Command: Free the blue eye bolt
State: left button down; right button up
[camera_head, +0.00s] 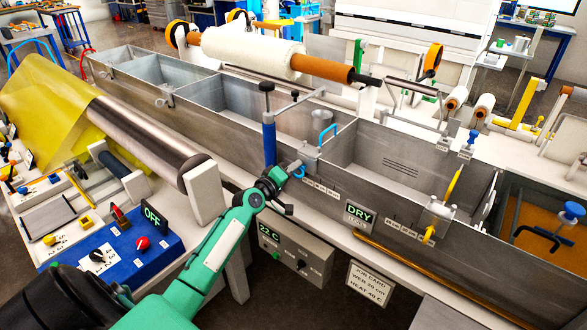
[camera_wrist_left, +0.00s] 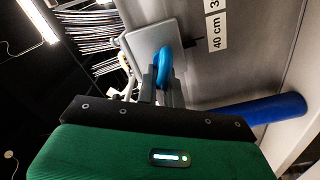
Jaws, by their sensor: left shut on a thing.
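My left gripper (camera_head: 293,170) reaches the front wall of the long grey metal bath (camera_head: 330,183). It is shut on the blue eye bolt (camera_head: 300,172), whose ring partly shows past the fingertips. In the left wrist view the blue ring (camera_wrist_left: 164,60) stands between the finger ends of my left gripper (camera_wrist_left: 162,80), in front of a square grey metal plate (camera_wrist_left: 153,38). The fingers hide part of the ring. I cannot tell how the bolt's shank sits. My right gripper is not in view.
A control box (camera_head: 295,252) and white job card (camera_head: 369,287) are below.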

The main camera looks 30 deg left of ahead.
pick_arm(q)
jog(key=c, duration=1.5)
grip_release()
jog(key=shift+a, duration=0.1)
jog(key=shift+c, duration=0.2)
jog(key=s+a+b, duration=0.1)
jog(key=s+b, duration=0.1)
jog(key=s, duration=1.1)
jog(key=shift+s, duration=0.4)
jog(key=shift+f, duration=0.1)
